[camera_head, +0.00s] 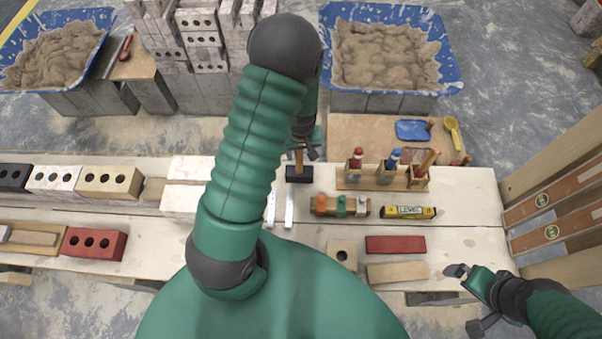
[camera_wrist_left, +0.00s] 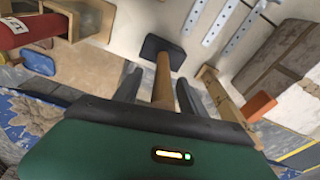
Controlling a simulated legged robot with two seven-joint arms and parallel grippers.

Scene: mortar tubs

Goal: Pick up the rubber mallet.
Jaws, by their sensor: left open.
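The rubber mallet has a black head (camera_head: 299,174) and a wooden handle, and it lies near the far edge of the pale bench. In the left wrist view its dark head (camera_wrist_left: 162,50) is beyond the fingertips, and its handle (camera_wrist_left: 162,82) runs back between the fingers. My left gripper (camera_head: 306,152) is over the handle in the head view, partly hidden by my arm. In the left wrist view it (camera_wrist_left: 158,86) is open, with a finger on each side of the handle. My right gripper (camera_head: 466,290) is at the bench's near right edge, away from the mallet; its jaw gap is unclear.
Metal strips (camera_head: 289,207) are close to the mallet. A blue mortar tub (camera_head: 452,72) stands behind.

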